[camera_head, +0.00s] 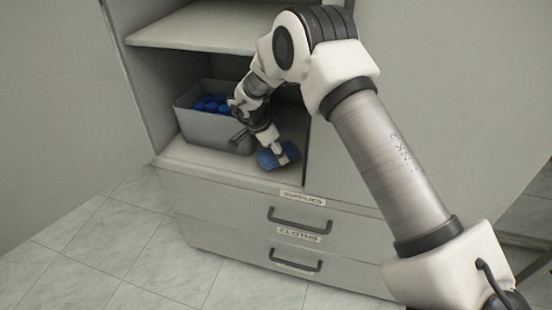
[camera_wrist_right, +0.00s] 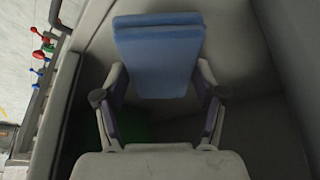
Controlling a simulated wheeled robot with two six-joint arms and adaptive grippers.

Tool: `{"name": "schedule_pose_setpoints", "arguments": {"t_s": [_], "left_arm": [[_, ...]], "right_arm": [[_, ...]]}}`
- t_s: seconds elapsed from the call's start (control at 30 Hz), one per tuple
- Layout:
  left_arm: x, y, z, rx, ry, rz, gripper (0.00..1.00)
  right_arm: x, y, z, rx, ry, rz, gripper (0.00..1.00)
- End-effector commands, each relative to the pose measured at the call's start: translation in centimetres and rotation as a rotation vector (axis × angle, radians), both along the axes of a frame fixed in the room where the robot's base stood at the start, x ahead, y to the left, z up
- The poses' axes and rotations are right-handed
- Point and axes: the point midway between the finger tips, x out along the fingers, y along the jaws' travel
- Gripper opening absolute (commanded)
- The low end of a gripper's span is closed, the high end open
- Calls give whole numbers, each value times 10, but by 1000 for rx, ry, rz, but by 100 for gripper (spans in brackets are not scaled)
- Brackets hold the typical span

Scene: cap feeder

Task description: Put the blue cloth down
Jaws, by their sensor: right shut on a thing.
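The folded blue cloth (camera_head: 268,160) is at the front right of the open cabinet compartment, just above or on its shelf floor. I cannot tell whether it touches the shelf. My right gripper (camera_head: 283,154) reaches in from above and is shut on the cloth. In the right wrist view the cloth (camera_wrist_right: 160,55) sits between the two fingers of my right gripper (camera_wrist_right: 161,80), its flat folded face toward the camera. My left gripper is not in view.
A grey bin (camera_head: 214,130) with several blue caps (camera_head: 211,103) stands left of the cloth. An upper shelf (camera_head: 200,27) lies above. Below are closed drawers labelled supplies (camera_head: 250,200) and cloths (camera_head: 245,240). The right wrist view shows a rack with coloured knobs (camera_wrist_right: 40,55) at the left.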

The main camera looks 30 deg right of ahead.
Motion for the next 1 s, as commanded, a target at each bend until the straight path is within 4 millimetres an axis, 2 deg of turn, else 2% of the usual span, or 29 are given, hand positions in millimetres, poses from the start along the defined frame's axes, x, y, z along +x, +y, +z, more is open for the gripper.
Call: {"name": "schedule_pose_setpoints", "arguments": {"t_s": [0.13, 0.3, 0.67, 0.7, 1.0], "left_arm": [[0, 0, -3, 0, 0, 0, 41], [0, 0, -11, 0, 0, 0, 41], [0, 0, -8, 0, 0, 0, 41], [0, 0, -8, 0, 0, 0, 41], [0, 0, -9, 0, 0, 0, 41]], "right_arm": [[12, -9, -6, 1, 2, 0, 42], [11, -8, -36, 0, 3, 1, 42], [11, -8, -39, 0, 2, 1, 42], [11, -8, -39, 0, 1, 1, 80], [11, -8, -39, 0, 0, 1, 80]]}}
